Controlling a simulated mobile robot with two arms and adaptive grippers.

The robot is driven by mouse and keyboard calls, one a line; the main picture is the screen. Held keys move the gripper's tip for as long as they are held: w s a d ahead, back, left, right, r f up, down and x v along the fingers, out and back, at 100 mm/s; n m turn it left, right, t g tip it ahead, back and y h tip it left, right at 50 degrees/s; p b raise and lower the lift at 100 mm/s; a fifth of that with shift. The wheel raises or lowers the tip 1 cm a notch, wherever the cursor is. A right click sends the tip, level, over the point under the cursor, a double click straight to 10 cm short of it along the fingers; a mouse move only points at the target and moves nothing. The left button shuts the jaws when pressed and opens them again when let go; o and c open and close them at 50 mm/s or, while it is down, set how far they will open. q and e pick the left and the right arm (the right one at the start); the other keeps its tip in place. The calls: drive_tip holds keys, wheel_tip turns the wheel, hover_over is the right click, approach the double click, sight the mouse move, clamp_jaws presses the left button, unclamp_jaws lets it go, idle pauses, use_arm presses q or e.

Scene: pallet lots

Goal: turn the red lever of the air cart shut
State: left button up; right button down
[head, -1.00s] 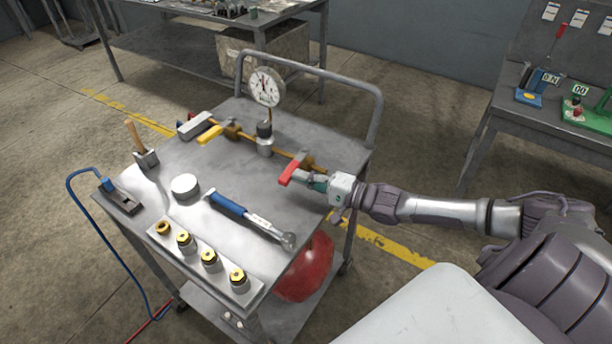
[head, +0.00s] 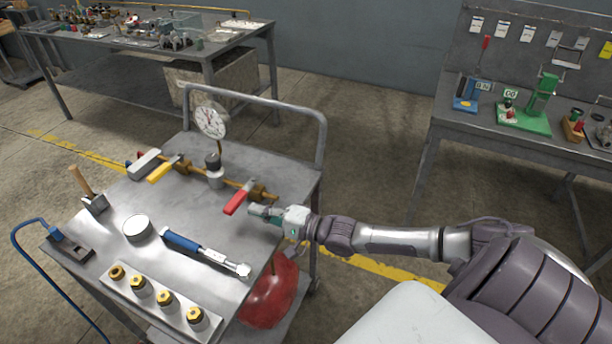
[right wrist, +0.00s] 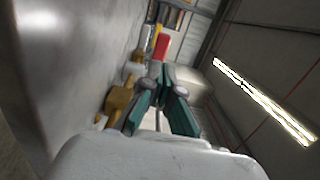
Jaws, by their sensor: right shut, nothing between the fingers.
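The red lever (head: 237,201) sits on the near right valve of a brass pipe on the grey air cart (head: 135,192). It lies crosswise to the pipe, roughly parallel to the yellow lever (head: 163,170). It also shows beyond the fingers in the right wrist view (right wrist: 163,45). My right gripper (head: 257,211) is shut and empty, just right of the red lever, with its fingertips pointing left. It appears slightly apart from the lever; exact contact is hard to tell. It also shows in the right wrist view (right wrist: 163,74). My left gripper is out of view.
A pressure gauge (head: 211,119) stands up from the pipe. A blue-handled wrench (head: 205,254), a round tin (head: 137,229) and a block with several brass fittings (head: 180,329) lie on the cart. A red tank (head: 268,292) is below. Benches stand behind and right.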

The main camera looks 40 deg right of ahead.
drive_tip(key=v, duration=0.5)
drive_tip(key=shift+a+v, duration=0.3)
drive_tip(key=shift+v, duration=2.5)
drive_tip(key=s+d+f+n+g+h, duration=0.2)
drive_tip(key=s+f+h, duration=0.1)
drive_tip(key=f, duration=0.7)
drive_tip(key=s+d+f+n+g+h, duration=0.2)
drive_tip(key=s+f, duration=0.1)
drive_tip(key=f, duration=0.7)
drive_tip(key=s+d+f+n+g+h, duration=0.1)
drive_tip(key=s+d+f+n+h, duration=0.15)
drive_tip(key=f, duration=0.85)
drive_tip(key=s+a+f+n+g+h, duration=0.1)
drive_tip(key=s+a+f+n+g, duration=0.35)
drive_tip(key=s+f, duration=0.85)
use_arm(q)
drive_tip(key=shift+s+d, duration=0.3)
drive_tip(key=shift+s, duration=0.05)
use_arm(e)
drive_tip(key=s+a+f+n+g, duration=0.1)
drive_tip(key=s+a+f+g, duration=0.1)
drive_tip(key=s+a, duration=0.3)
drive_tip(key=s+a+f+n+g, duration=0.2)
drive_tip(key=s+a+f+g, duration=0.1)
drive_tip(key=s, duration=0.7)
drive_tip(key=shift+s+a+f+n, duration=0.2)
drive_tip(key=shift+s+a+n, duration=0.15)
drive_tip(key=shift+a, duration=0.55)
